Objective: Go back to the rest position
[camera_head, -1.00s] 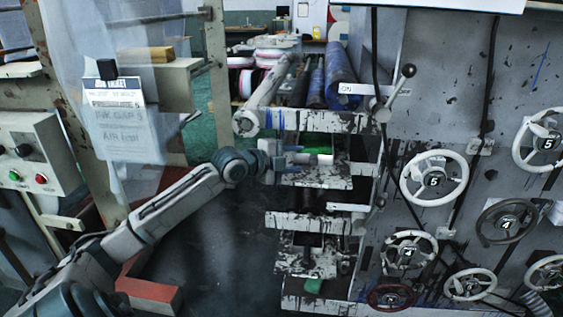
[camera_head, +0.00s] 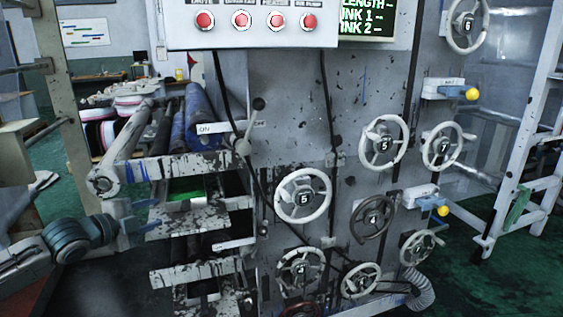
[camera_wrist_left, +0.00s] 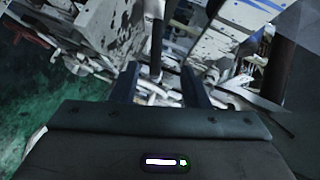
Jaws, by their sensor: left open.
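My left arm comes in from the left edge in the head view, with a dark wrist joint. My left gripper (camera_head: 148,216) is in front of the ink-splashed shelves of the printing machine (camera_head: 345,90), close to their left ends. I cannot tell whether it touches them. My right gripper is not in view.
Handwheels (camera_head: 303,195) and yellow-knobbed levers (camera_head: 472,94) stick out of the machine's front. Rollers (camera_head: 197,115) lie left of it. A control box (camera_head: 252,22) with red buttons hangs above. A white frame (camera_head: 520,150) stands at the right, with open green floor (camera_head: 470,285) before it.

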